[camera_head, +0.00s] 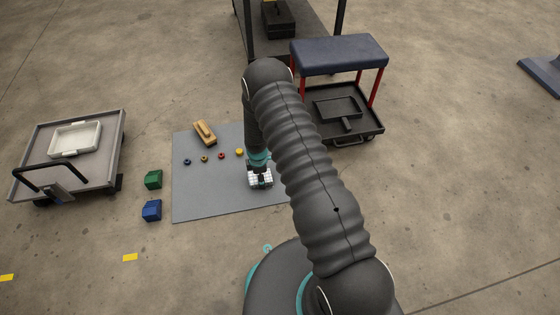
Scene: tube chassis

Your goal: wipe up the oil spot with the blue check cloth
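My gripper (261,182) points down over the grey mat (210,190), at the end of my dark arm. A small pale, checked-looking item (253,179) shows around and below the fingertips; it looks whitish grey, and I cannot tell whether it is the blue check cloth. I cannot tell whether the fingers are open or shut on it. No oil spot shows clearly; my arm hides the right part of the mat.
A wooden block-like tool (204,132) and several small coloured rings lie on the mat. A green box (153,180) and a blue box (152,211) stand left of it. A cart (105,171) with a white tray (75,139) is farther left. A padded stool (340,54) stands behind, right.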

